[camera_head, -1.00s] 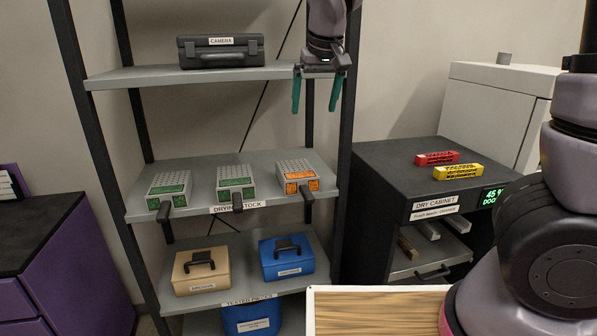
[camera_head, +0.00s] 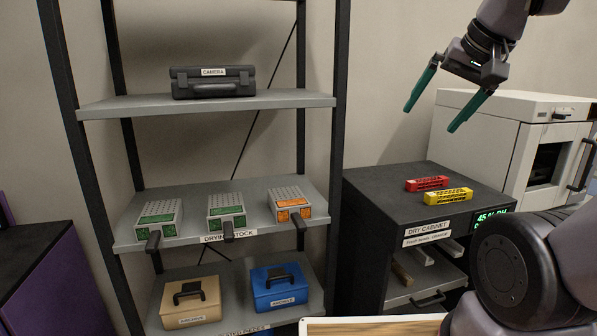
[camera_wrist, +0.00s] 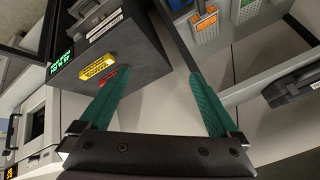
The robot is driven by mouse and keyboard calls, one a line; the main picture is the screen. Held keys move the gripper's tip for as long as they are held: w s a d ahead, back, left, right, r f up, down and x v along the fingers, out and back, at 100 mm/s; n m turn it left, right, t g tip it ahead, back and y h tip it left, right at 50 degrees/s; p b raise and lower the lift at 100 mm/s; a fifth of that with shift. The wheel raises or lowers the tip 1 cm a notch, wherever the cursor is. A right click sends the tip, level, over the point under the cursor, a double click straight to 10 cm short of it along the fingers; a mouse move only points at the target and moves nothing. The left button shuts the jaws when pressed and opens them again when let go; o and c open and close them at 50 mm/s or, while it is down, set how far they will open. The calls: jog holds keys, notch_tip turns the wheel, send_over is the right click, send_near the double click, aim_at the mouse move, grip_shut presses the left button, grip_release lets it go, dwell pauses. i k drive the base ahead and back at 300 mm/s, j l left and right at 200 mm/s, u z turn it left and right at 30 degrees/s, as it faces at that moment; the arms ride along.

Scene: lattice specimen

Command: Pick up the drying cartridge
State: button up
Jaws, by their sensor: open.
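Three perforated grey drying cartridges with dark front handles stand in a row on the middle shelf, labelled as drying stock. The left cartridge (camera_head: 157,219) and the middle cartridge (camera_head: 227,209) have green panels. The right cartridge (camera_head: 290,207) has orange panels; it also shows at the top of the wrist view (camera_wrist: 205,20). My gripper (camera_head: 433,118) is open and empty, high above the dry cabinet, up and to the right of the cartridges. In the wrist view its two green fingers (camera_wrist: 158,105) are spread with nothing between them.
The dry cabinet (camera_head: 375,215) carries a red block (camera_head: 426,183) and a yellow block (camera_head: 448,197) on top. A black camera case (camera_head: 213,82) sits on the upper shelf (camera_head: 120,107). A tan case (camera_head: 190,302) and a blue case (camera_head: 282,288) stand below the cartridges. Dark rack posts flank the shelves.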

aim_at(289, 204)
jog(key=j, duration=0.75)
jog(key=k+j+z, duration=0.1)
jog(key=j, duration=0.65)
jog(key=k+j, duration=0.15)
jog(key=j, duration=0.6)
